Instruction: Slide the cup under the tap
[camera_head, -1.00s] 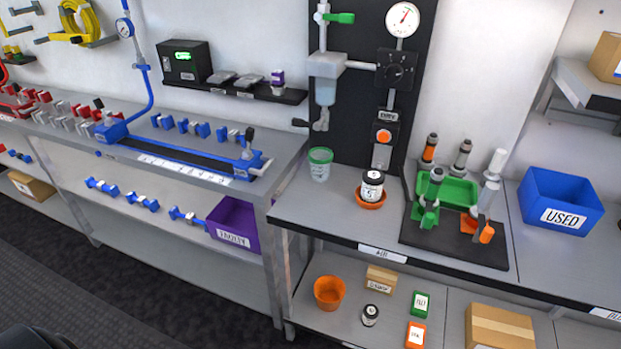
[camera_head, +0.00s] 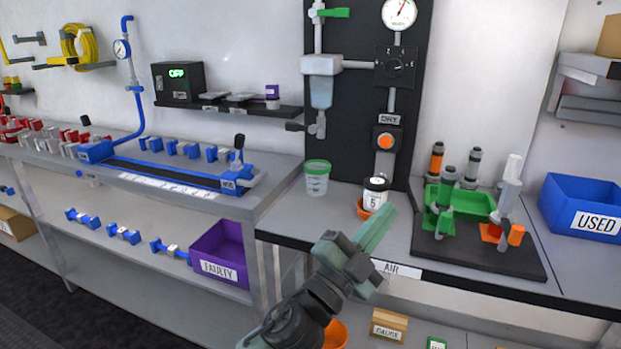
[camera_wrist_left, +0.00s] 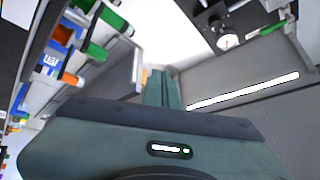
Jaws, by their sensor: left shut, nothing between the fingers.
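The clear cup with a green rim (camera_head: 317,177) stands upright on the grey bench in the head view. The tap (camera_head: 319,122), a grey spout under a clear vessel, is on the black panel behind and above it. The cup appears below the spout in the picture; I cannot tell the depth between them. My left gripper (camera_head: 380,221) is shut and empty over the bench's front edge, to the right of the cup and apart from it. Its shut fingers also show in the left wrist view (camera_wrist_left: 160,88), where I do not make out the cup. My right gripper is not in view.
A white jar marked 5 (camera_head: 375,194) in an orange dish stands right of the cup, close behind my left fingers. A black mat (camera_head: 470,252) with green and orange fixtures lies further right, then a blue USED bin (camera_head: 582,205). Bench in front of the cup looks clear.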

